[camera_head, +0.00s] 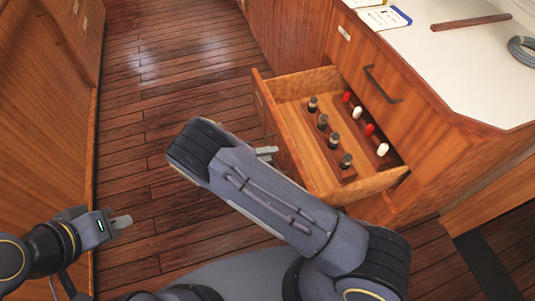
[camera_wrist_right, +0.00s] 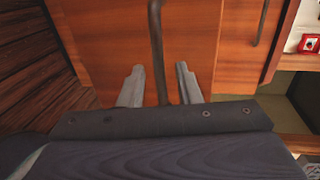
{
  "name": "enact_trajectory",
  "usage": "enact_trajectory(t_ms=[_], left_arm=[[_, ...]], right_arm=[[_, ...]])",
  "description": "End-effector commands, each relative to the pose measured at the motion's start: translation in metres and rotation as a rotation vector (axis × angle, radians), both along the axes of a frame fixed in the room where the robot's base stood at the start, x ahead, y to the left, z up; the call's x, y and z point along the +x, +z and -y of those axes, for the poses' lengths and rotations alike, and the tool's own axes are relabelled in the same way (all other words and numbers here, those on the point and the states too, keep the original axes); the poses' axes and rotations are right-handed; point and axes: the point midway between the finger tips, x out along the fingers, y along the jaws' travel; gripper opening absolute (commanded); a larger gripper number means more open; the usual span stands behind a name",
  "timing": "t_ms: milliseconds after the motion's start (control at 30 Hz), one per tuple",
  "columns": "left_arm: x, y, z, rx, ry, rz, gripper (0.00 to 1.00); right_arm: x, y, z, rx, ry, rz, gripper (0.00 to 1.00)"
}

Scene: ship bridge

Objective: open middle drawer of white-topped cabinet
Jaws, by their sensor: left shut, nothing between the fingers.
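The white-topped cabinet (camera_head: 470,70) stands at the right in the head view. One wooden drawer (camera_head: 372,187) is pulled out below a closed upper front with a dark handle (camera_head: 382,84). I cannot tell what lies beneath the open drawer. My right gripper (camera_wrist_right: 158,90) is open, with its fingers on either side of a dark bar handle (camera_wrist_right: 156,45) on a wooden front, and gaps show on both sides. In the head view my right arm hides most of that gripper and part of the drawer's front. My left gripper (camera_head: 121,223) is shut and empty, over the floor at lower left.
The drawer holds dark-and-metal pieces (camera_head: 333,140) and red and white pieces (camera_head: 370,129) in two rows. A brown stick (camera_head: 470,22), a grey coil (camera_head: 524,48) and papers (camera_head: 385,17) lie on the top. Wooden cabinets (camera_head: 45,110) line the left. The floor between (camera_head: 150,120) is clear.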

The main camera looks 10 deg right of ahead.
Motion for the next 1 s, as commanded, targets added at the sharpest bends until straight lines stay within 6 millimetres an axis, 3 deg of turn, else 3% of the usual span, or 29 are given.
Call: enact_trajectory(t_ms=[167,400,600,1000], left_arm=[[0.0,0.001,0.0,0.0,0.0,0.0,0.0],[0.0,0.002,0.0,0.0,0.0,0.0,0.0],[0.0,0.002,0.0,0.0,0.0,0.0,0.0],[0.0,0.002,0.0,0.0,0.0,0.0,0.0]], right_arm=[[0.0,0.002,-0.01,0.001,0.002,0.001,0.3],[-0.004,0.01,-0.05,0.002,0.003,0.0,0.3],[-0.005,0.015,-0.073,0.0,0.002,0.0,0.3],[-0.006,0.016,-0.077,0.0,0.0,0.0,0.3]])
